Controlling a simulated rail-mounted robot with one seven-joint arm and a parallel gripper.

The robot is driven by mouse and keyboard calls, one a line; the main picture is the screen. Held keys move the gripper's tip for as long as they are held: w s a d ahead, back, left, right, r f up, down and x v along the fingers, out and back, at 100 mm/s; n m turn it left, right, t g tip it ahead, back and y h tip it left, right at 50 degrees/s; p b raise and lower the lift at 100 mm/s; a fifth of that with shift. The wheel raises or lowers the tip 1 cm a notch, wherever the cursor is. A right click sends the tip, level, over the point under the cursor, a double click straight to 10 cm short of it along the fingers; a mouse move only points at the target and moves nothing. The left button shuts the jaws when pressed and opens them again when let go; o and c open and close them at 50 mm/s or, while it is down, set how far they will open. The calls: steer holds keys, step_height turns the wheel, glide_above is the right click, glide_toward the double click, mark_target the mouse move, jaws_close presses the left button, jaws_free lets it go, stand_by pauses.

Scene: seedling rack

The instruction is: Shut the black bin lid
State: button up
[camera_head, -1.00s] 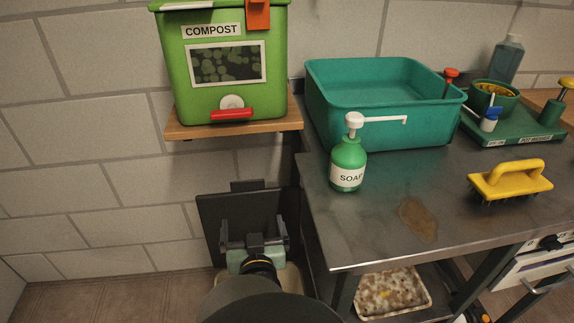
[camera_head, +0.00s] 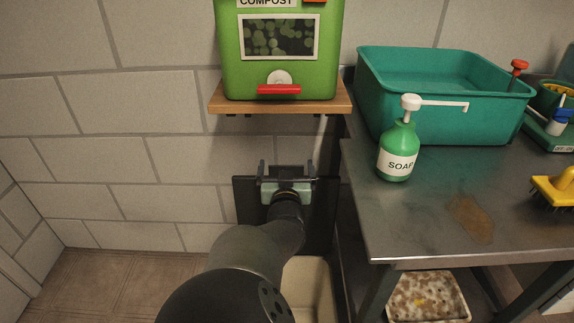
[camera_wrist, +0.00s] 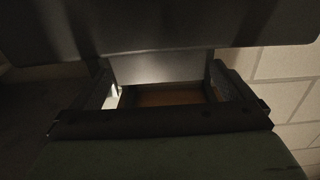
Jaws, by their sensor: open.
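The black bin lid (camera_head: 322,222) stands raised, close to upright, in front of the tiled wall below the compost shelf. The pale cream bin (camera_head: 308,287) is under it, largely hidden by my arm. My gripper (camera_head: 288,174) is open in front of the lid, with its fingertips near the lid's top edge. Contact with the lid cannot be told. In the wrist view my gripper (camera_wrist: 162,80) has its fingers spread, with nothing held between them. A large dark panel, seemingly the lid (camera_wrist: 175,28), fills the top of that view.
A green compost box (camera_head: 280,70) stands on a wooden shelf (camera_head: 225,100) above the lid. The steel bench (camera_head: 400,225) is right of the bin, with a soap bottle (camera_head: 398,150) and teal basin (camera_head: 440,115). Floor (camera_head: 120,280) at left is clear.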

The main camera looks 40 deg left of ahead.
steer(key=shift+x, duration=1.3)
steer(key=c, duration=1.3)
